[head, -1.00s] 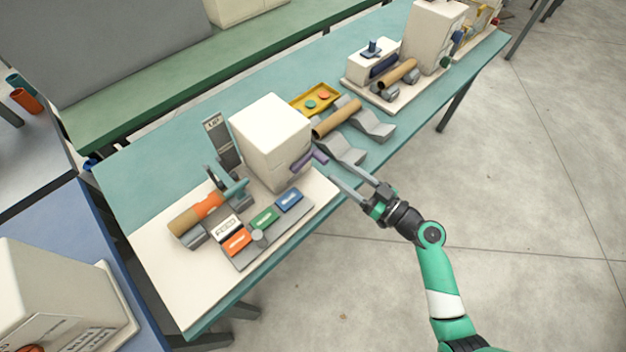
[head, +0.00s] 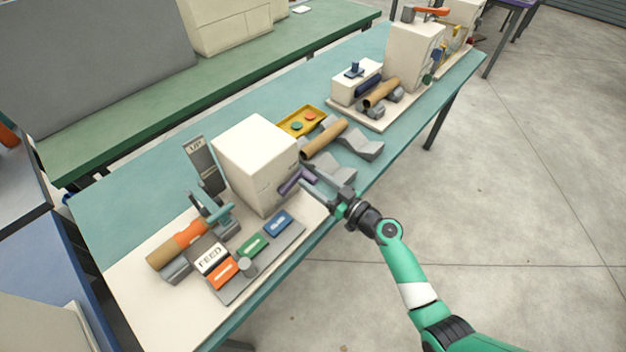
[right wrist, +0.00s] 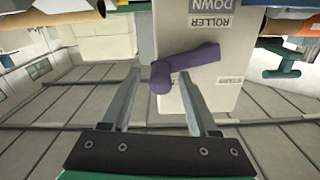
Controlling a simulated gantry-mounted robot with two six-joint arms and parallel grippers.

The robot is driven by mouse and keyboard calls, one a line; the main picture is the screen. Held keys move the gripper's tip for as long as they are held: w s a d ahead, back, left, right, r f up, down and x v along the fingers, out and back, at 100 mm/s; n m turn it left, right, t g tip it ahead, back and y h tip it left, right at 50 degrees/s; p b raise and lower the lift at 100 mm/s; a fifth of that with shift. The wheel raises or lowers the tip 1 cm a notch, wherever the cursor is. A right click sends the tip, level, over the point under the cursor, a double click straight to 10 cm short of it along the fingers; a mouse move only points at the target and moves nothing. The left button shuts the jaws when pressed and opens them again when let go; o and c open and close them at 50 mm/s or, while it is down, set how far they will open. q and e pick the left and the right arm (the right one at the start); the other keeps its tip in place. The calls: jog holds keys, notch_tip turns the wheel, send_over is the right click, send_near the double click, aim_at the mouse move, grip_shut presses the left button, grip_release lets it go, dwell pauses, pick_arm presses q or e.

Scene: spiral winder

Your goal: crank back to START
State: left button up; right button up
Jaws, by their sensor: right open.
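The purple crank (head: 292,182) sticks out of the right side face of the white winder box (head: 252,150). In the right wrist view the crank (right wrist: 190,64) slants across the box face (right wrist: 222,100), its arm pointing up and right from the knob end. An upside-down START label (right wrist: 230,82) lies right of the crank, apart from it. An upside-down ROLLER DOWN label (right wrist: 210,12) is above. My right gripper (head: 309,177) is open at the crank. In the wrist view the knob end is between or just beyond its fingertips (right wrist: 160,78); contact cannot be told. My left gripper is not in view.
A button panel (head: 262,264) with a FEED label and coloured keys stands in front of the box. A cardboard tube (head: 324,139) on grey cradles and a yellow tray (head: 288,128) are behind it. Open floor lies right of the table.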

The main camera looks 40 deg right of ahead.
jog(key=shift+w, duration=0.35)
jog(key=shift+c, duration=0.2)
grip_shut()
dwell(1.0)
